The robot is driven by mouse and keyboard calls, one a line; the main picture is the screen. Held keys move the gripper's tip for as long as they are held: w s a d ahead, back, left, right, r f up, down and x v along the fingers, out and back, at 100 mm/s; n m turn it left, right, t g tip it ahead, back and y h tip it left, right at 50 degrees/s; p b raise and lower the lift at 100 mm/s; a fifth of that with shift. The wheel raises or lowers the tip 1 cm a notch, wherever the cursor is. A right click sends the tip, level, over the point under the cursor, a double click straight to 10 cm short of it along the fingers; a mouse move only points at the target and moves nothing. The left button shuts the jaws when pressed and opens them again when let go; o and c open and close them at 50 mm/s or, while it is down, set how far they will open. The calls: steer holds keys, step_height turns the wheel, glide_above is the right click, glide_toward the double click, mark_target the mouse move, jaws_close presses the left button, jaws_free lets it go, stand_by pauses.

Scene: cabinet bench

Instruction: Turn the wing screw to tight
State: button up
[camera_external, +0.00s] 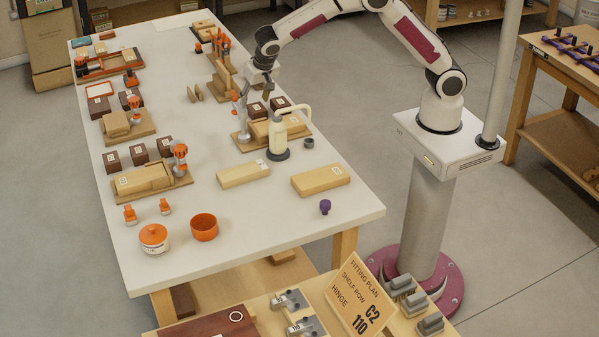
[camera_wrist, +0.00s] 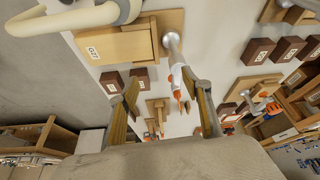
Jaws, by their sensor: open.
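In the wrist view a grey metal post (camera_wrist: 172,42) rises from a wooden board (camera_wrist: 172,20). A white and orange part (camera_wrist: 180,84), perhaps the wing screw, is at the post's end and shows near the right finger. My gripper (camera_wrist: 160,78) is open, with a finger on each side of the view and nothing held. I cannot tell whether the right finger touches the part. In the external view my gripper (camera_external: 262,94) points down beside the upper end of the post (camera_external: 243,122), close to its orange part (camera_external: 235,97). The screw's wings are too small to make out.
Dark brown blocks (camera_external: 258,110) and a wooden block (camera_external: 264,131) sit close by. Similar boards with clamps (camera_external: 180,158) line the left side. The table's middle (camera_external: 190,120) is clear.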

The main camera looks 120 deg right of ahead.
steer(key=s+d+f+n+t+h, duration=0.15)
steer(key=s+d+n, duration=0.35)
steer(key=d, duration=0.5)
steer(key=s+d+f+n+t, duration=0.1)
steer(key=s+d+f+n, duration=0.1)
steer(key=d+n, duration=0.55)
steer(key=s+d+f+n+t+h, duration=0.15)
steer(key=s+d+n, duration=0.25)
steer(key=d, duration=0.7)
steer(key=w+a+r+m+t+y, duration=0.2)
steer(key=a+m, duration=0.3)
steer(key=m, duration=0.6)
steer(key=w+a+r+m+t+y, duration=0.2)
steer(key=a+m, duration=0.4)
steer(key=m, duration=0.5)
steer(key=w+a+r+m+t+y, duration=0.1)
steer(key=w+a+m+t+y, duration=0.2)
steer(key=m, duration=0.9)
steer(key=a+t+y, duration=0.1)
steer(key=a+y, duration=0.2)
steer(key=shift+w+a+r+t, duration=0.15)
steer(key=shift+w+r+t, duration=0.2)
steer(key=shift+r+t, duration=0.05)
